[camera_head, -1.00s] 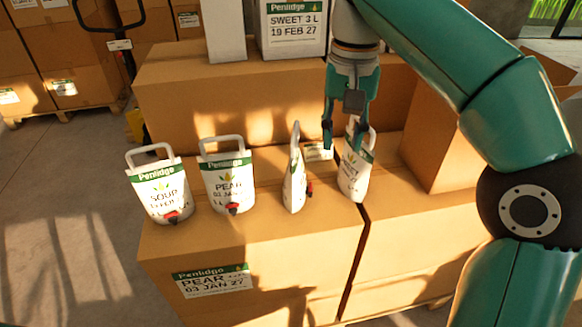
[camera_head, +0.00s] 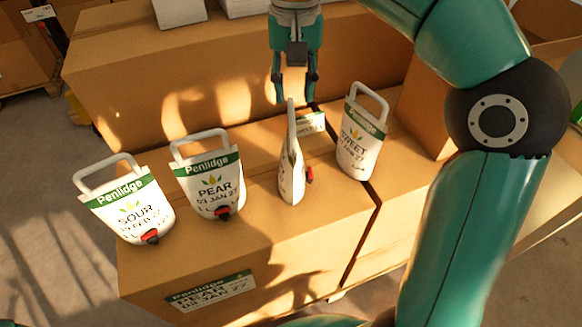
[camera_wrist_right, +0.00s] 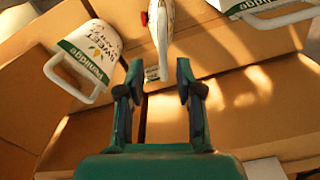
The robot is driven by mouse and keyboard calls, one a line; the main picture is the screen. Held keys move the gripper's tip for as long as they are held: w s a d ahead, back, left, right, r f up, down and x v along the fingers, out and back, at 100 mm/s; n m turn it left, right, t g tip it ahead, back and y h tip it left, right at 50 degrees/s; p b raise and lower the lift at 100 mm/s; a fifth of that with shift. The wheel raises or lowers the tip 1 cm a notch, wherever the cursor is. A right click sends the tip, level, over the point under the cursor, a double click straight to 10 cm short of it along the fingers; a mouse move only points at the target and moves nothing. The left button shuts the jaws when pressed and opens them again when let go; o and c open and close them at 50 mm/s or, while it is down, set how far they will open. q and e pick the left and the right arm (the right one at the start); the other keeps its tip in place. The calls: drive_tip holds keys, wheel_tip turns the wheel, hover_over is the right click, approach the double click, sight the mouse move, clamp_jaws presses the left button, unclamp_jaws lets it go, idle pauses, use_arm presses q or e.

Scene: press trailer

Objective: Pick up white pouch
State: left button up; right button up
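Several white pouches with green bands and handles stand on a carton. A white pouch marked SOUR (camera_head: 130,210) is at the left, then one marked PEAR (camera_head: 210,187). A white pouch turned edge-on (camera_head: 291,172) stands right of it. A white pouch marked SWEET (camera_head: 358,140) is at the right. My right gripper (camera_head: 295,98) is open and empty, at the top of the edge-on pouch. In the right wrist view the open fingers (camera_wrist_right: 159,75) have the edge-on pouch (camera_wrist_right: 160,35) ahead between them; contact is unclear. The SWEET pouch (camera_wrist_right: 95,45) is left there. My left gripper is not in view.
A larger carton (camera_head: 175,70) rises behind the pouches, with white items on top. The front carton (camera_head: 270,255) bears a PEAR label. A further carton (camera_head: 425,115) stands right of the SWEET pouch. Bare floor (camera_head: 60,270) lies left.

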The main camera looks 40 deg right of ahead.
sight(294, 114)
wheel_tip(294, 114, down, 6)
drive_tip(key=shift+f+b, duration=0.1)
drive_tip(key=shift+b, duration=0.45)
drive_tip(key=shift+w+f, duration=0.2)
drive_tip(key=shift+f, duration=1.2)
drive_tip(key=shift+w+f, duration=0.15)
drive_tip(key=shift+f, duration=1.2)
clamp_jaws()
drive_tip(key=shift+r, duration=0.1)
